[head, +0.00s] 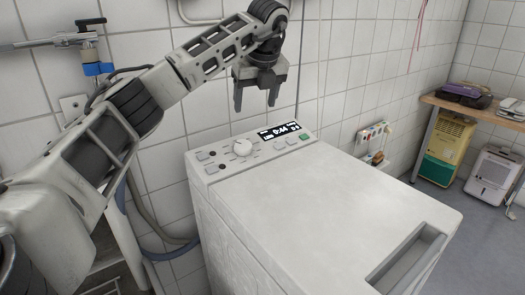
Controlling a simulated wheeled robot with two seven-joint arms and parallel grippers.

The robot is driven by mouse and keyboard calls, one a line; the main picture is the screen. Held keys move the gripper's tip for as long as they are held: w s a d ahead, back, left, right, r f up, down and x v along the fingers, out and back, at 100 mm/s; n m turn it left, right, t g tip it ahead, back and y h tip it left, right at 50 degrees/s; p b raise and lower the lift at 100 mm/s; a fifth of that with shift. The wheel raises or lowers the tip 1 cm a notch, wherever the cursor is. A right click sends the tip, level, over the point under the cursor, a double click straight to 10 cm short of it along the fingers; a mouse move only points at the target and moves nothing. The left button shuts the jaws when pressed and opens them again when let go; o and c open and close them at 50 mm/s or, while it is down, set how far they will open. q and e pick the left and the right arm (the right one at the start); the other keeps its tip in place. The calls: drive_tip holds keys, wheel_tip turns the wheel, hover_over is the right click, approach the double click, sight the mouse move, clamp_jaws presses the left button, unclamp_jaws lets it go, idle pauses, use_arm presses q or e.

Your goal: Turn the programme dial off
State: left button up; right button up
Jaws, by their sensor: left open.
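The programme dial (242,147) is a round white knob on the control panel (212,168) at the back edge of a white top-loading washing machine (320,195). A lit display (280,130) to the right of the dial reads what looks like 0:44. My left gripper (256,108) hangs above and behind the panel, a little right of the dial, with its fingers pointing down. It is open and empty, apart from the dial. The dial's pointer mark is too small to read. My right gripper is not in view.
A tap with a blue fitting (91,57) is on the tiled wall at the left, with hoses below. Sockets (374,132) are on the back wall. A wooden bench (470,108) and a white dehumidifier (493,175) stand at the right. The machine's lid is clear.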

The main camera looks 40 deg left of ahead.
use_arm(q)
drive_tip(key=a, duration=0.1)
approach(243, 144)
drive_tip(key=x, duration=0.8)
drive_tip(key=shift+f+p, duration=0.3)
drive_tip(key=shift+f, duration=0.05)
drive_tip(key=shift+c, duration=0.4)
drive_tip(key=c, duration=0.9)
